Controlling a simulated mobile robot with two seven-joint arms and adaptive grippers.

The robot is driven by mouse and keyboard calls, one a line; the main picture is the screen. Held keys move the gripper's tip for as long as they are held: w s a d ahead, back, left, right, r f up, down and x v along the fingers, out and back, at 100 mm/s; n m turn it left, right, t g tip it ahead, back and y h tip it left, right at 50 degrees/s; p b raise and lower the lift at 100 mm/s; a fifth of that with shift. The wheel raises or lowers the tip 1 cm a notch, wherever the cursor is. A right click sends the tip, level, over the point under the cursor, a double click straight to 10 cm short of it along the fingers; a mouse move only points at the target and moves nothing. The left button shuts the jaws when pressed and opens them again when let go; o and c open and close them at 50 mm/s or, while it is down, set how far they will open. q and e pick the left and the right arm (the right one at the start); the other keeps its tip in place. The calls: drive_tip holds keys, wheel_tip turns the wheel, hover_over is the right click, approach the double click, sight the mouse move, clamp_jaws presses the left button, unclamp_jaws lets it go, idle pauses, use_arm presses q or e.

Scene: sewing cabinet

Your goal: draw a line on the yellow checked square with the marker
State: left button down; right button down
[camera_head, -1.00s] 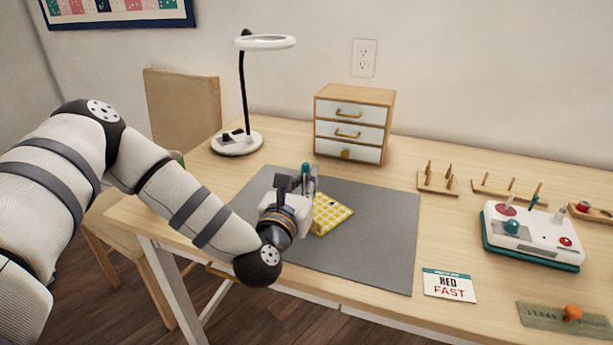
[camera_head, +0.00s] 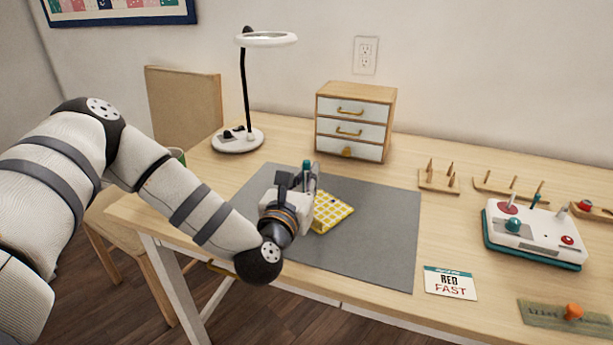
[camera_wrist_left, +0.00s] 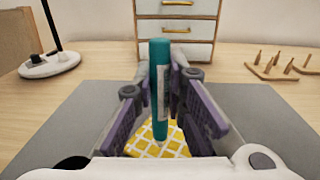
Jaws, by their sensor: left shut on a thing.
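The yellow checked square (camera_head: 332,211) lies on the grey mat (camera_head: 376,242), partly hidden behind my left gripper in the head view. My left gripper (camera_head: 308,180) is shut on the teal marker (camera_head: 306,166). In the left wrist view the marker (camera_wrist_left: 160,85) stands upright between the fingers of the gripper (camera_wrist_left: 165,103). Its lower end is over the yellow checked square (camera_wrist_left: 178,141); I cannot tell whether it touches. No line shows on the visible part of the square. My right gripper is not in view.
A magnifier lamp (camera_head: 238,140) and a small drawer cabinet (camera_head: 352,125) stand behind the mat. To the right are wooden peg racks (camera_head: 438,183), a white and teal device (camera_head: 533,235) and a red-lettered card (camera_head: 450,283). The right part of the mat is clear.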

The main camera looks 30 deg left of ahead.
use_arm(q)
drive_tip(key=shift+f, duration=0.3)
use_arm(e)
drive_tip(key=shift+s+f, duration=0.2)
use_arm(q)
drive_tip(key=shift+w+d+f+b, duration=0.1)
drive_tip(key=shift+w+d+b, duration=0.1)
drive_tip(key=shift+w+b, duration=0.55)
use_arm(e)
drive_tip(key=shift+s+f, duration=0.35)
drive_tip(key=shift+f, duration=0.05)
